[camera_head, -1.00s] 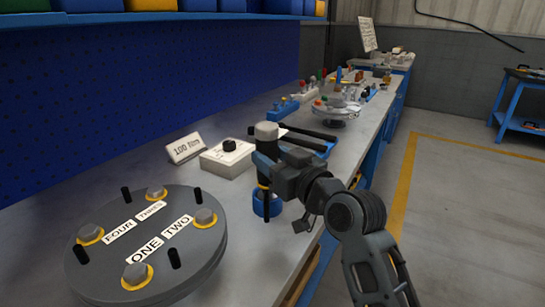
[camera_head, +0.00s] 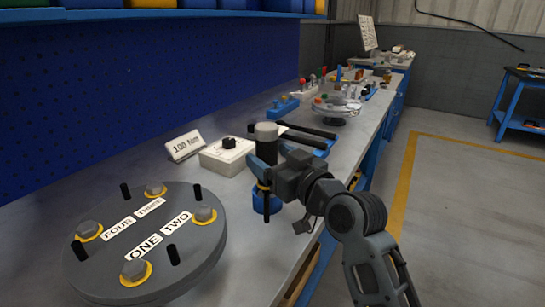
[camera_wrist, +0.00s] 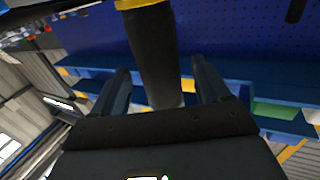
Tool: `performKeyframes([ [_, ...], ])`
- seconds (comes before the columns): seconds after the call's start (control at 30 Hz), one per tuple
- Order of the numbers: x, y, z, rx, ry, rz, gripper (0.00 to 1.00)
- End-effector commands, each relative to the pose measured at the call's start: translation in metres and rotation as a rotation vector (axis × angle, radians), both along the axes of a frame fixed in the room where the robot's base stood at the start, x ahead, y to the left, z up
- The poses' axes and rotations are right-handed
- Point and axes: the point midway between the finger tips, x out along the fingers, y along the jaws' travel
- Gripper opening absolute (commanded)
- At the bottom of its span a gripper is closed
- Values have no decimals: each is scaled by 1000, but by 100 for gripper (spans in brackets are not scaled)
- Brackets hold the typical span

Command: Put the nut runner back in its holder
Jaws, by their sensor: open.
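The nut runner (camera_head: 266,132) is upright, with a grey top, a dark body and a yellow band lower down. Its blue holder (camera_head: 268,204) is on the bench below it. The thin dark lower end of the tool overlaps the holder in the head view; I cannot tell how deep it sits. My gripper (camera_head: 264,168) is level with the tool's body, with its fingers apart on either side. In the wrist view, the dark body of the nut runner (camera_wrist: 155,55) shows between the two open fingers (camera_wrist: 160,82), with gaps visible beside it.
A round grey flange (camera_head: 150,245) with bolts and number labels lies at the front left. A white box with a black knob (camera_head: 228,156) and a "100 Nm" sign (camera_head: 185,146) stand behind the holder. Dark tools lie on a blue tray (camera_head: 318,144) beyond my gripper.

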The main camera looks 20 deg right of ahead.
Motion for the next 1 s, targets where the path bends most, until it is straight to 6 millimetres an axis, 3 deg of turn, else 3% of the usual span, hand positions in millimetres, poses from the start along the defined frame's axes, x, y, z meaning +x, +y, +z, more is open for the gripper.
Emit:
performKeyframes([
  [0.5, -68, -15, 1, 0, -4, -2, 76],
  [1.0, -74, -16, 2, 0, -5, -1, 76],
])
